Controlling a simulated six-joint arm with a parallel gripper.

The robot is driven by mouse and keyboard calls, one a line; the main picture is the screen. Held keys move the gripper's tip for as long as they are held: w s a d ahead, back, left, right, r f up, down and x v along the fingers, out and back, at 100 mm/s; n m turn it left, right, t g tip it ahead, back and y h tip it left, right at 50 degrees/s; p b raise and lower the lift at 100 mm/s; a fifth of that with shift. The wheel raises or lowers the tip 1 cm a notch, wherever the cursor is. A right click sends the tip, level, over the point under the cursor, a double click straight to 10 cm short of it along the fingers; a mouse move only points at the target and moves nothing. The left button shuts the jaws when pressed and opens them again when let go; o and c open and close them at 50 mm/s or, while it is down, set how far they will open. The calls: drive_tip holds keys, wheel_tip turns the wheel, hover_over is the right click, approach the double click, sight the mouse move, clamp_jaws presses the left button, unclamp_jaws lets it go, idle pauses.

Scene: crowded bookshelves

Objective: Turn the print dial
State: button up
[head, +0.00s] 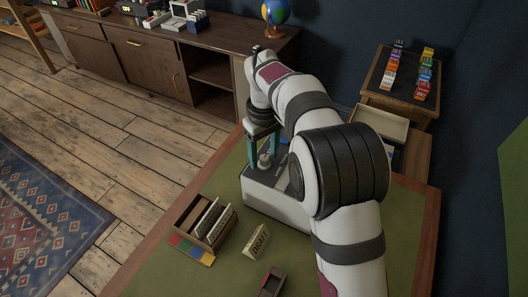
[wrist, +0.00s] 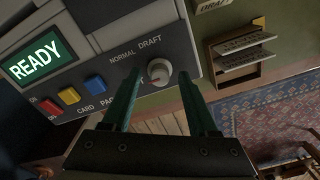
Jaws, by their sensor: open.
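The print dial (wrist: 158,71) is a small round pale knob on the grey panel of a printer, below the words NORMAL and DRAFT. Which word it points to is hard to tell. The printer (head: 268,200) stands on the green desk top in the head view. My gripper (wrist: 160,76) is open, with its two teal fingers on either side of the dial in the wrist view. In the head view my gripper (head: 264,155) points down over the printer. Whether the fingers touch the dial cannot be told.
A lit READY screen (wrist: 36,59) and red, yellow and blue buttons (wrist: 95,82) share the panel. A wooden card holder (head: 203,224), a DRAFT card (head: 257,241) and a small dark tray (head: 271,284) lie on the desk. A pale tray (head: 379,125) is behind my arm.

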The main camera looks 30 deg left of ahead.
clamp_jaws()
drive_tip(key=shift+m, duration=0.4)
drive_tip(key=m, duration=0.3)
drive_tip(key=shift+m, duration=0.4)
drive_tip(key=m, duration=0.4)
drive_tip(key=shift+m, duration=0.3)
drive_tip(key=m, duration=0.4)
drive_tip(key=shift+m, duration=2.2)
drive_tip(key=shift+r+m, duration=0.1)
drive_tip(key=shift+m, duration=0.2)
